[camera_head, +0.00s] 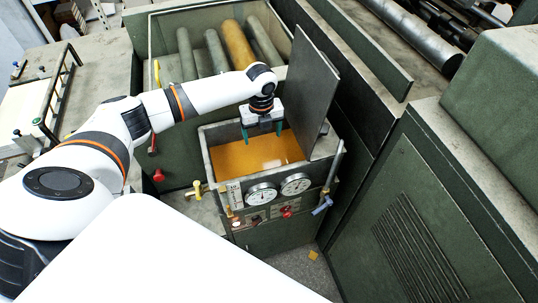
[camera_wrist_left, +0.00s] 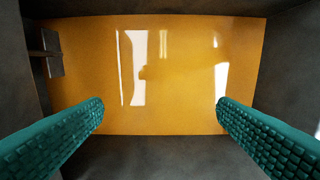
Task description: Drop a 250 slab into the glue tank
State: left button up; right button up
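The glue tank (camera_head: 207,158) is a grey box filled with glossy amber glue (camera_head: 250,157), with its dark lid (camera_head: 312,95) standing open. My left gripper (camera_head: 262,131) is above the tank opening, pointing down, with its teal fingers spread. In the left wrist view, the fingers (camera_wrist_left: 160,103) are wide apart with nothing between them, and the amber glue (camera_wrist_left: 185,110) lies below with bright reflections. I cannot identify a 250 slab in either view. A small amber piece (camera_head: 313,255) lies on the floor by the tank; it is too small to name. My right gripper is out of view.
Gauges (camera_head: 262,193) and valves are on the tank's front. A dark bracket (camera_wrist_left: 46,55) sits at the tank's inner left side. Rollers (camera_head: 238,45) lie behind. A green cabinet (camera_head: 440,215) stands at right, and a bench (camera_head: 100,60) at left.

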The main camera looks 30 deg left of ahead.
pick_arm(q)
notch_tip(320, 180, up, 12)
jog(key=b, duration=0.2)
jog(key=shift+b, duration=0.4)
dwell(0.5)
